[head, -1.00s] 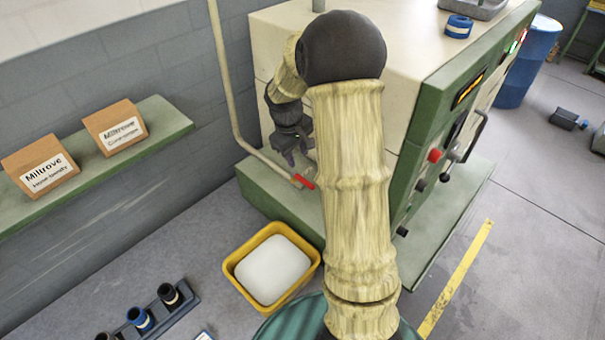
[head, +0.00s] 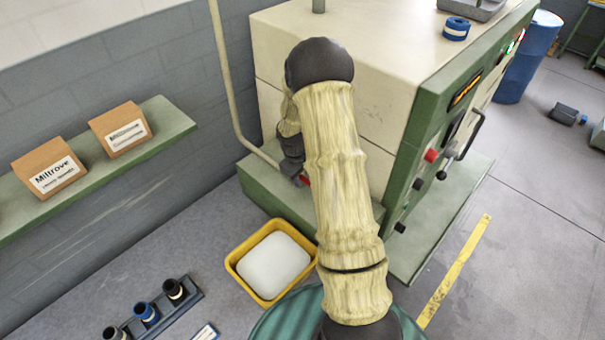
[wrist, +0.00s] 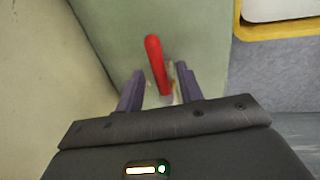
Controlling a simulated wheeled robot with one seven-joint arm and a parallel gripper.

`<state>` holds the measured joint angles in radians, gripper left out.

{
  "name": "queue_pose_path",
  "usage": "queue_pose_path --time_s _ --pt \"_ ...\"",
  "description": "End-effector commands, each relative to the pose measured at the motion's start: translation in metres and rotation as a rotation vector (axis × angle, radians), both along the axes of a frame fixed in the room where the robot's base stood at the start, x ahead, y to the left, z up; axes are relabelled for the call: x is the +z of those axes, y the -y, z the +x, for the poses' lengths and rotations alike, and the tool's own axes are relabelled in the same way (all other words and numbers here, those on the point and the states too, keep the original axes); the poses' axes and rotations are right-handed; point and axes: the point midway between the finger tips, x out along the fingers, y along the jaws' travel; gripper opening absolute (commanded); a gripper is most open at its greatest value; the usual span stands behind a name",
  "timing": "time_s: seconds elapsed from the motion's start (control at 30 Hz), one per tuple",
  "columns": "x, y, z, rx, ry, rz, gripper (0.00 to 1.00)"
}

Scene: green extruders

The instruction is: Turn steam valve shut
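The steam valve's red lever (wrist: 156,62) stands out in the wrist view, with its lower end between the two fingers of my gripper (wrist: 160,82). The fingers are apart, with a gap on each side of the lever. In the head view a small part of the red lever (head: 306,180) shows beside my arm, at the end of the pale pipe (head: 262,153). My gripper (head: 296,176) is mostly hidden there behind my arm. The valve body is mostly hidden by my gripper.
The cream and green machine (head: 400,60) stands close beside and behind the valve. A yellow tub (head: 237,270) with a white block sits on the floor in front. A green shelf (head: 165,125) with boxes is on the left wall. Floor at right is mostly clear.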

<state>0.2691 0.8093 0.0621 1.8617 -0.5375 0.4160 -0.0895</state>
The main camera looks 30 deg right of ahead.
Motion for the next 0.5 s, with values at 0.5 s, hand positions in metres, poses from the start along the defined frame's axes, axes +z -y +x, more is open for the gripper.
queue_pose_path --time_s 0.5 --pt "0.0004 -0.0001 -0.0002 -0.002 -0.001 0.000 0.00"
